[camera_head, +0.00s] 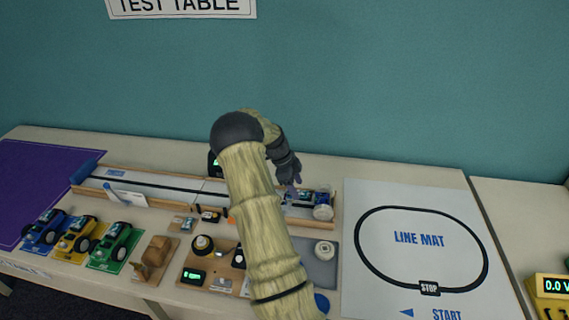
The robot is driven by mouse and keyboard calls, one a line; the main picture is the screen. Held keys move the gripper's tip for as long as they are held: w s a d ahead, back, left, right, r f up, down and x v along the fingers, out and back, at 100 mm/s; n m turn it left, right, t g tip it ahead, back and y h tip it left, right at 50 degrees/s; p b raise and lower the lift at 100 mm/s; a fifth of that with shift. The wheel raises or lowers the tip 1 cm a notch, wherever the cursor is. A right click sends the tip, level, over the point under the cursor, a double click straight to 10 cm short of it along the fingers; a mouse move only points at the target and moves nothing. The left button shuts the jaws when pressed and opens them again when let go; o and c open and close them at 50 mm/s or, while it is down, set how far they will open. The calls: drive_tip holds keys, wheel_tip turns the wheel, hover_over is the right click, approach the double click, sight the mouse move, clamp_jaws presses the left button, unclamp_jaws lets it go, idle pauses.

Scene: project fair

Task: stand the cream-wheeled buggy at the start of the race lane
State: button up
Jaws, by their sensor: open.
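The race lane (150,188) is a long pale track with wooden side rails and a dark centre stripe, running along the back of the table. At its right end is a small blue buggy (306,198) with a pale, cream-looking wheel (322,212). My gripper (294,188) is just above and left of this buggy, open and pointing down. I cannot tell whether its fingers touch the buggy. My arm hides the middle-right part of the lane.
Blue (45,231), yellow (78,237) and green (114,243) dark-wheeled buggies stand front left. A wooden block (155,252) and parts boards (205,270) lie in front of the lane. The line mat (380,275) at right is largely clear.

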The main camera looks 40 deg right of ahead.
drive_tip(key=v, duration=1.1)
drive_tip(key=shift+r, duration=0.2)
drive_tip(key=s+a+r+n+t+y+p, duration=0.1)
drive_tip(key=s+a+r+n+t+p, duration=0.15)
drive_tip(key=a+n, duration=0.7)
drive_tip(key=s+a+r+n+t+y+p, duration=0.1)
drive_tip(key=s+a+r+n+t+p, duration=0.2)
drive_tip(key=a+n, duration=0.7)
drive_tip(key=s+a+r+n, duration=0.1)
drive_tip(key=s+a+n, duration=0.3)
drive_tip(key=a, duration=0.4)
drive_tip(key=s+a+r+n+p, duration=0.1)
drive_tip(key=s+a+r+n, duration=0.1)
drive_tip(key=s+a+n, duration=0.2)
drive_tip(key=s+a, duration=0.3)
drive_tip(key=a, duration=0.1)
drive_tip(key=shift+r+n+t+y, duration=0.2)
drive_tip(key=shift+n+t+y, duration=0.15)
drive_tip(key=shift+y, duration=0.05)
